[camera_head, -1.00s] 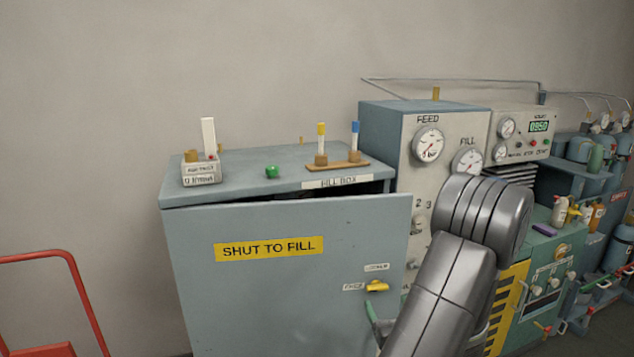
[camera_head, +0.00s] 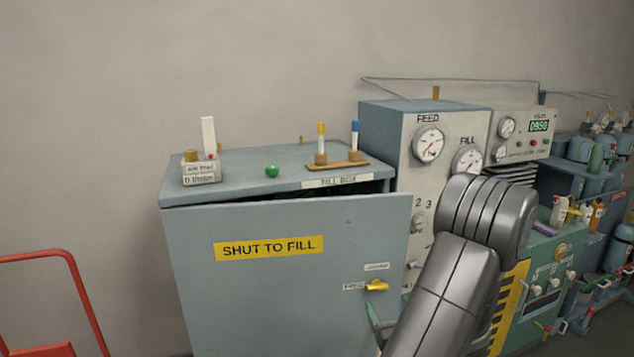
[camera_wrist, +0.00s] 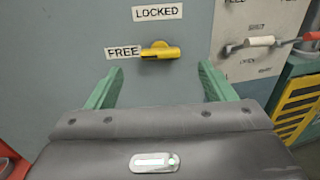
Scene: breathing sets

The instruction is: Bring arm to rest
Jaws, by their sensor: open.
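My gripper (camera_wrist: 160,88) is open and empty in the wrist view, its two green fingers spread apart in front of the fill box door. A yellow latch handle (camera_wrist: 161,50) shows beyond and between the fingers, lying level beside the FREE label, with LOCKED above it. In the head view my arm (camera_head: 455,270) rises at the right and one green finger shows below the yellow handle (camera_head: 377,286). The fill box door (camera_head: 290,290) carries a yellow SHUT TO FILL sign. A dark gap shows along the door's top edge. I cannot tell whether the fingers touch the door.
The fill box top (camera_head: 240,170) bears a small meter block (camera_head: 200,173), a green knob (camera_head: 272,171) and a wooden stand (camera_head: 337,166). A gauge panel (camera_head: 440,150) stands right of it. A red trolley frame (camera_head: 70,275) is at the left. A lever with a red grip (camera_wrist: 261,41) is right.

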